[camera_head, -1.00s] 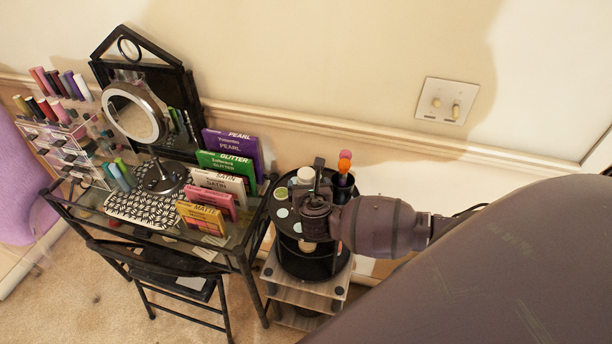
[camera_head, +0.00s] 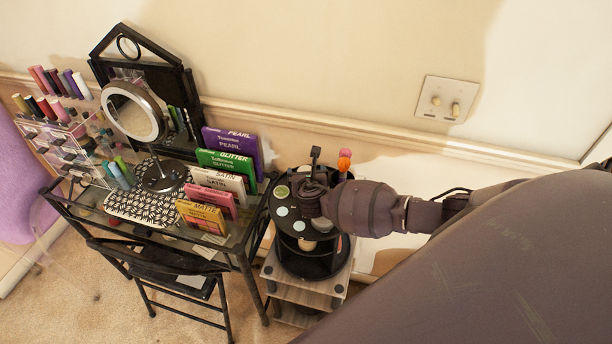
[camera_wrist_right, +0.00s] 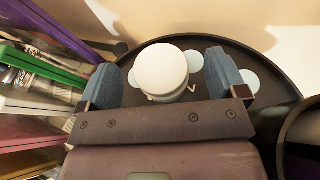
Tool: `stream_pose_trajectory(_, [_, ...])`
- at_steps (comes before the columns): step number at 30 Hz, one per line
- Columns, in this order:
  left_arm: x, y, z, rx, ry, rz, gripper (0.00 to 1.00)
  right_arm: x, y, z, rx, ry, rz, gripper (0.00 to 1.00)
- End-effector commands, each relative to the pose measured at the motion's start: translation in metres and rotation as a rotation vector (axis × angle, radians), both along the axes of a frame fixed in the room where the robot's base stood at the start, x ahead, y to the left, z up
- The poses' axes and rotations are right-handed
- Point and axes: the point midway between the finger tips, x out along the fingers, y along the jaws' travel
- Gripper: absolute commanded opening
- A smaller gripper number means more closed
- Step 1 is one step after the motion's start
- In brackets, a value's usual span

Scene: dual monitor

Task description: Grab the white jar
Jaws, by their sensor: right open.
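The white jar (camera_wrist_right: 162,68) has a round white lid and stands upright on the top tier of a black round organizer (camera_head: 318,268). In the right wrist view it sits between the two blue-grey fingers of my right gripper (camera_wrist_right: 164,80), which is open, with a gap visible on both sides of the jar. In the head view my right gripper (camera_head: 313,182) is over the organizer's top tier and hides the jar. My left gripper is not in view.
Pale round discs (camera_wrist_right: 195,60) lie around the jar on the black tier. Orange- and pink-topped items (camera_head: 344,160) stand just behind the gripper. Upright colored boxes (camera_head: 228,162) and a desk with a round mirror (camera_head: 134,112) are to the left. The wall is close behind.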

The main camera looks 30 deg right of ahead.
Motion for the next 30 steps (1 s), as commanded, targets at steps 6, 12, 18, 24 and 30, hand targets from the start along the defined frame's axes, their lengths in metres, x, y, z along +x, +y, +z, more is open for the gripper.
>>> stream_pose_trajectory(6, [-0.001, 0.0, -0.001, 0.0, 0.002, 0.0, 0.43, 0.0, 0.0, 0.0, 0.0, 0.0, 0.001, 0.88])
stream_pose_trajectory(12, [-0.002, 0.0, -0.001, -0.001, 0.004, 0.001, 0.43, 0.0, 0.0, 0.0, 0.0, 0.0, 0.001, 0.57])
stream_pose_trajectory(18, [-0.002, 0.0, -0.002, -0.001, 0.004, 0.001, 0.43, 0.0, 0.0, 0.0, 0.0, 0.0, 0.001, 0.37])
stream_pose_trajectory(24, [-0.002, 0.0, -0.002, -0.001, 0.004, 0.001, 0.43, 0.0, 0.0, 0.001, 0.0, -0.001, 0.001, 0.36])
stream_pose_trajectory(30, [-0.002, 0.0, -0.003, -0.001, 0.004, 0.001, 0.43, 0.0, 0.0, 0.017, 0.001, -0.003, 0.001, 0.36])
